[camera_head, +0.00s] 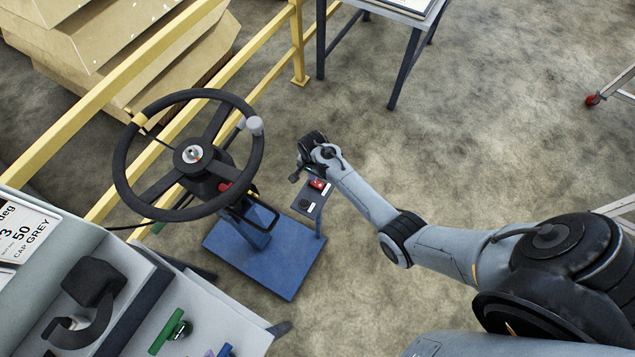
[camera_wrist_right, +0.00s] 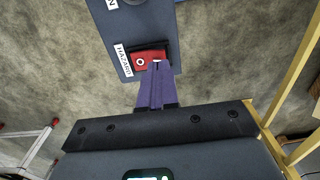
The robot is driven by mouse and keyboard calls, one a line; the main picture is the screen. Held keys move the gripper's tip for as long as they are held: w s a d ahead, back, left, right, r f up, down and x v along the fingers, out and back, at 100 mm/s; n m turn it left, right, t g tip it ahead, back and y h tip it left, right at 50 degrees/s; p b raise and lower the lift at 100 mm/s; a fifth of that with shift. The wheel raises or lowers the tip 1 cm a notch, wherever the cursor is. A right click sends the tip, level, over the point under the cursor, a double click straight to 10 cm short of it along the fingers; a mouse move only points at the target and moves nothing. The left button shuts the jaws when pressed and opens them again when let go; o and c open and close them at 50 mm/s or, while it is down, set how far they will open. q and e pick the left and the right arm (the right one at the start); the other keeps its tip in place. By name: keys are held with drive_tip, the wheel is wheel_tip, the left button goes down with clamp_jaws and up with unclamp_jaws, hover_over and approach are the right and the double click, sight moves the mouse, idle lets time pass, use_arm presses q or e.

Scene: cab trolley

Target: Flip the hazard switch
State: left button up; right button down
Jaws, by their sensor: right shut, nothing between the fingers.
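The hazard switch (camera_head: 318,184) is a red rocker on a small dark panel (camera_head: 308,203) that stands beside the steering wheel. In the right wrist view the red switch (camera_wrist_right: 143,60) sits in a black frame next to a white HAZARD label (camera_wrist_right: 123,60). My right gripper (camera_head: 299,174) is at the panel's far end in the head view. In the right wrist view its purple fingers (camera_wrist_right: 157,66) are shut, empty, and overlap the right part of the switch. I cannot tell whether they touch it. My left gripper is not in view.
A black steering wheel (camera_head: 122,178) with a grey knob (camera_head: 254,124) stands left of the panel on a blue base (camera_head: 290,277). Yellow rails (camera_head: 298,45) run behind it. A grey console (camera_head: 115,262) is at lower left. Open floor lies to the right.

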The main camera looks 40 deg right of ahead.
drive_tip(key=shift+f, duration=0.35)
idle(0.4)
drive_tip(key=shift+f+b, duration=0.45)
drive_tip(key=shift+b, duration=0.1)
drive_tip(key=shift+f, duration=0.35)
drive_tip(key=shift+r+p, duration=0.45)
drive_tip(key=shift+r, duration=0.15)
wheel_tip(320, 180, up, 6)
drive_tip(key=p, duration=0.6)
drive_tip(key=shift+p, duration=0.4)
drive_tip(key=shift+s+f, duration=0.1)
drive_tip(key=shift+s, duration=0.05)
